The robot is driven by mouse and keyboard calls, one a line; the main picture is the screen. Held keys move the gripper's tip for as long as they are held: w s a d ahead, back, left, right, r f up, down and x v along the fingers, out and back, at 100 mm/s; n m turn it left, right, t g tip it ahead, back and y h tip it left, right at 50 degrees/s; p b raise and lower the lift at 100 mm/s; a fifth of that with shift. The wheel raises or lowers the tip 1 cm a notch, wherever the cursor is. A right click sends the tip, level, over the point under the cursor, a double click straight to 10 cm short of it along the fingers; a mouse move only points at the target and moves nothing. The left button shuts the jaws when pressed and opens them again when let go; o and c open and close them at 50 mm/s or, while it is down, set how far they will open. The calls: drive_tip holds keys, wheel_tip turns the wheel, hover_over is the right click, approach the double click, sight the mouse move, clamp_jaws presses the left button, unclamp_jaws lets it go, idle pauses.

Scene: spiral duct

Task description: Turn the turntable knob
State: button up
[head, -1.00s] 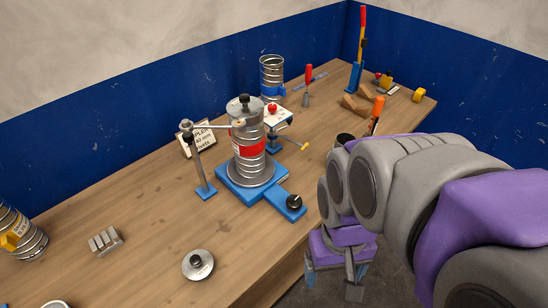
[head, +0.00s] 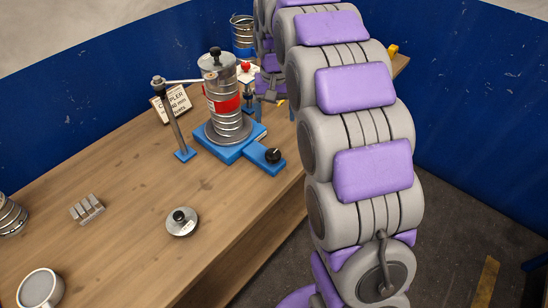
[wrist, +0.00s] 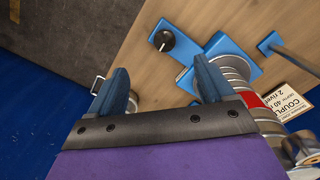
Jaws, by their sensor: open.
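The turntable knob (head: 272,156) is black and round with a white mark. It sits on the front arm of the blue turntable base (head: 240,150). A ribbed metal duct with a red label (head: 222,103) stands on the turntable. In the wrist view the knob (wrist: 163,41) shows beyond the fingertips, slightly left of the blue base (wrist: 232,52). My gripper (wrist: 160,66) is open and empty, with a finger on each side and the knob apart from both.
A post on a blue foot (head: 175,125) reaches an arm to the duct. A sign (head: 176,101) stands behind it. The bench front edge is close to the knob.

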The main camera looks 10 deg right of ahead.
drive_tip(key=w+f, duration=0.2)
drive_tip(key=w, duration=0.1)
drive_tip(key=b, duration=0.4)
approach(273, 153)
wheel_tip(273, 153, down, 9)
drive_tip(key=shift+s, duration=0.2)
drive_tip(key=c, duration=1)
